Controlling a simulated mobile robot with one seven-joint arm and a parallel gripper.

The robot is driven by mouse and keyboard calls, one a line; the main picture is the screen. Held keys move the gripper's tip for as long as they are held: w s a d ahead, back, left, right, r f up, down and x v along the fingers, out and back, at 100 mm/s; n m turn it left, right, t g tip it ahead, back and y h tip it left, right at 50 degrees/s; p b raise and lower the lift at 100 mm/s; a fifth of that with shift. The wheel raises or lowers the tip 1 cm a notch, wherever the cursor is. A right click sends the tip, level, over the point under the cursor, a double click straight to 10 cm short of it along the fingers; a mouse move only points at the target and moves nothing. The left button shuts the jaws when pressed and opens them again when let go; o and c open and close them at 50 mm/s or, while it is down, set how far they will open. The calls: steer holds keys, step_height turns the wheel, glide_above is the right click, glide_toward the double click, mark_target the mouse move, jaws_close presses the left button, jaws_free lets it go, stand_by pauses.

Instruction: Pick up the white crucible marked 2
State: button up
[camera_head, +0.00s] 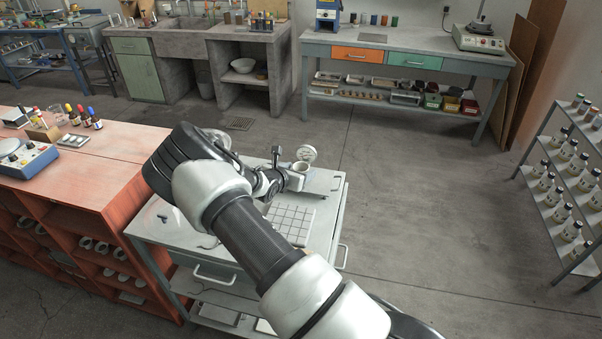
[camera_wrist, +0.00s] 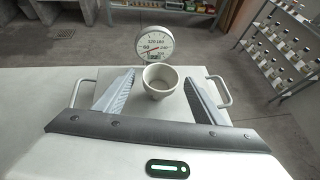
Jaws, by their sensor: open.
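A white crucible (camera_wrist: 160,79) stands upright in the wrist view, wide at the rim and narrower at its base. I cannot read any mark on it. It also shows in the head view (camera_head: 301,167), near the far side of the grey cart top (camera_head: 325,183). My gripper (camera_wrist: 159,84) is open in the wrist view, with one ribbed finger on each side of the crucible. Gaps show between the fingers and the crucible. In the head view my gripper (camera_head: 292,178) is at the crucible, partly hidden by my own arm.
A round dial gauge (camera_wrist: 155,42) stands just behind the crucible. A white gridded tile (camera_head: 291,222) lies on the cart nearer the camera. An orange bench (camera_head: 115,152) with bottles and instruments adjoins the cart on the left. The floor right of the cart is clear.

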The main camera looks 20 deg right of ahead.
steer(key=c, duration=1.1)
